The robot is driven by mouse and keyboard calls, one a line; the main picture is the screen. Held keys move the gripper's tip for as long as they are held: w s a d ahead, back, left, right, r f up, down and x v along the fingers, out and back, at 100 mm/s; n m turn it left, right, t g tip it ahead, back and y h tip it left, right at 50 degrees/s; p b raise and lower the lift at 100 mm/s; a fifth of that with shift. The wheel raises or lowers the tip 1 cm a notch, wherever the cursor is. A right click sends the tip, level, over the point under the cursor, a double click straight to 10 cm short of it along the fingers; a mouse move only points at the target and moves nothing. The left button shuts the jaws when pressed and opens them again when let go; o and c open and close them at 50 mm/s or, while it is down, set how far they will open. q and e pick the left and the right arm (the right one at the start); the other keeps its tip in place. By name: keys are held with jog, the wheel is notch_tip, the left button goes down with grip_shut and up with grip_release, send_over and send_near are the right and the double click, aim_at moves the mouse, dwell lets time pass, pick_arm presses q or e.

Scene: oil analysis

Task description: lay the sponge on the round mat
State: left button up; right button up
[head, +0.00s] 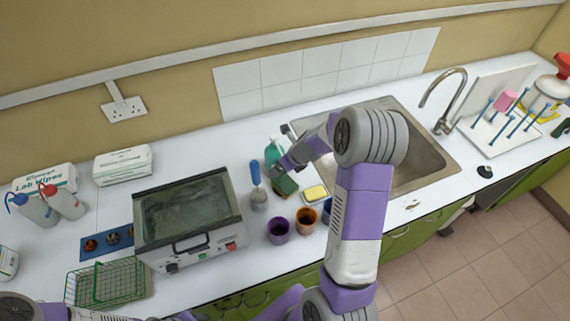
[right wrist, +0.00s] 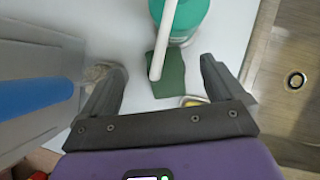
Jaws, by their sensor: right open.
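A small yellow block (head: 315,193), which looks like the sponge, lies with a pale border on the counter left of the sink. Only a yellow corner (right wrist: 192,102) shows in the right wrist view, beside my right finger. My right gripper (head: 284,167) is above the counter, up and left of the yellow block; its fingers (right wrist: 160,85) are spread and nothing is gripped. A flat dark green piece (head: 286,185) lies below the gripper and shows between the fingers (right wrist: 172,75). I cannot make out a round mat. My left gripper is not in view.
A teal bottle (head: 273,149) stands close behind my right gripper. A blue-handled brush (head: 256,174), a purple cup (head: 278,230) and an orange-brown cup (head: 306,219) crowd the area. A water bath (head: 187,260) stands left; the sink (head: 430,160) is right.

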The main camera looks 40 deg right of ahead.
jog(key=p+v, duration=0.5)
jog(key=v, duration=0.8)
jog(key=shift+w+p, duration=0.25)
jog(key=shift+p, duration=0.1)
jog(key=shift+r, duration=0.1)
